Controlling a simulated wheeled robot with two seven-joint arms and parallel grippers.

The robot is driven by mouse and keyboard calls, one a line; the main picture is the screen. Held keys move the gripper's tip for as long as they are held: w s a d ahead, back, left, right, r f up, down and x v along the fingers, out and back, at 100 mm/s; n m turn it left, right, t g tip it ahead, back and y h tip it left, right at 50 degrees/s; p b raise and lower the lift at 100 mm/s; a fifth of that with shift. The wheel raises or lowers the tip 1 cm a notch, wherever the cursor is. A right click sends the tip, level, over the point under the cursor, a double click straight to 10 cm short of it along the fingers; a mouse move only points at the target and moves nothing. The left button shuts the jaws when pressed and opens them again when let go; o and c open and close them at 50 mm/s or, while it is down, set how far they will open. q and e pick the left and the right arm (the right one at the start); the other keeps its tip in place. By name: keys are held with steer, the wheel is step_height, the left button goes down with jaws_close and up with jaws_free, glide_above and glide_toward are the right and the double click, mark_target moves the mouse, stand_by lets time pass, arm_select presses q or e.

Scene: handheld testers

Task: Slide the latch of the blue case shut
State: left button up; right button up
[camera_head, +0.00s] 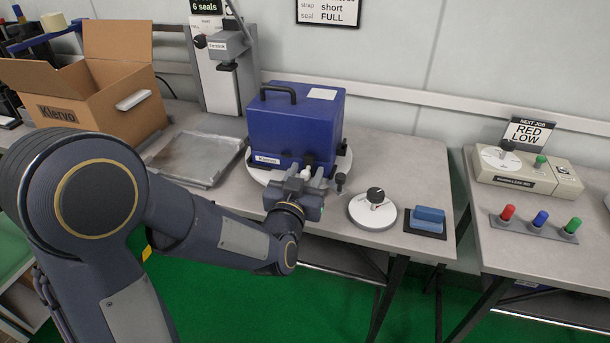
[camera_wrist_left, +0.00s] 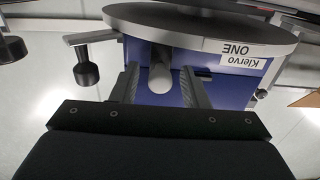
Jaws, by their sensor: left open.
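The blue case (camera_head: 290,120) stands on a round white turntable (camera_head: 257,172) on the bench, its black handle on top. In the left wrist view the case front (camera_wrist_left: 228,88) appears upside down with its label. A pale round knob (camera_wrist_left: 160,78), seemingly the latch's, sticks out from the front. My left gripper (camera_head: 308,176) is at the lower front of the case. In the left wrist view its two fingers (camera_wrist_left: 160,88) are open, one on each side of the knob, with gaps visible. Whether they touch it is unclear. The latch's track is hidden. My right gripper is out of view.
A lever with a black knob (camera_head: 340,180) sticks out right of my gripper. A white dial (camera_head: 373,210) and a blue block (camera_head: 428,218) lie farther right. A metal tray (camera_head: 195,158) and an open cardboard box (camera_head: 100,90) are left. A press stand (camera_head: 222,65) is behind.

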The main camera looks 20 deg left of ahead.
arm_select(q)
jaws_close()
steer(key=a+b, duration=0.2)
steer(key=a, duration=0.3)
steer(key=shift+w+a+f, duration=0.1)
steer(key=shift+a, duration=0.1)
steer(key=shift+a+b, duration=0.3)
steer(key=shift+a, duration=0.05)
jaws_free()
